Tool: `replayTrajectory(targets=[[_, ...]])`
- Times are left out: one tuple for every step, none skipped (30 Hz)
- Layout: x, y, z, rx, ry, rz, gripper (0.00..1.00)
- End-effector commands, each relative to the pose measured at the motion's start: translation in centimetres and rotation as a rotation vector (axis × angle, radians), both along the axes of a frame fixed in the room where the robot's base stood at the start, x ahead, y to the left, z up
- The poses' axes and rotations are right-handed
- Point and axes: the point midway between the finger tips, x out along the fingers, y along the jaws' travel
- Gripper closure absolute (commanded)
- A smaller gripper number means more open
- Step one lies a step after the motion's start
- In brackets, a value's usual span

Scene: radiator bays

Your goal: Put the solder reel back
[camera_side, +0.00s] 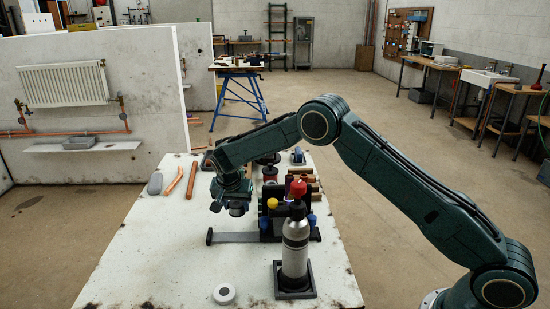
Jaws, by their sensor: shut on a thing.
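My gripper (236,207) points down over the worktable, left of the dark rack (289,222). It is shut on a small grey round thing, which looks like the solder reel (238,211). The fingers hide part of it, and it appears held above the table top. A red and black spool-like thing (270,173) stands behind the rack, partly hidden by other things. The reel's own place cannot be made out clearly from this view.
A grey gas bottle with a red top (295,248) stands upright in a black square base in front of the rack. A white roll (224,293) lies at the near edge. Copper pipe pieces (192,179) lie at the left. The front left of the worktable (150,260) is clear.

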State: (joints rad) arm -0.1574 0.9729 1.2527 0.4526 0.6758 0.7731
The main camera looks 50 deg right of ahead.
Motion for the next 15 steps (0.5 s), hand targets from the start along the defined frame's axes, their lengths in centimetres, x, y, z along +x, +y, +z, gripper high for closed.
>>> replayTrajectory(targets=[[0.0, 0.0, -0.4, 0.0, 0.0, 0.0, 0.85], [0.0, 0.0, -0.6, 0.0, -0.001, 0.0, 0.85], [0.1, 0.0, -0.7, 0.0, -0.002, 0.0, 0.85], [0.1, 0.0, -0.8, 0.0, -0.002, 0.0, 0.85], [0.1, 0.0, -0.8, 0.0, -0.002, 0.0, 0.85], [0.1, 0.0, -0.8, 0.0, -0.004, 0.0, 0.85], [0.1, 0.0, -0.8, 0.0, -0.004, 0.0, 0.85], [0.1, 0.0, -0.8, 0.0, -0.004, 0.0, 0.85], [0.1, 0.0, -0.9, 0.0, -0.002, 0.0, 0.85], [0.1, 0.0, -1.0, 0.0, -0.002, 0.0, 0.85], [0.1, 0.0, -1.1, 0.0, -0.002, 0.0, 0.85], [0.1, 0.0, -1.4, 0.0, -0.001, 0.0, 0.85], [0.0, 0.0, -1.6, 0.001, -0.001, 0.0, 0.85], [0.0, 0.0, -1.9, 0.0, 0.0, 0.0, 0.85], [0.0, 0.0, -2.4, 0.0, 0.001, 0.0, 0.85]])
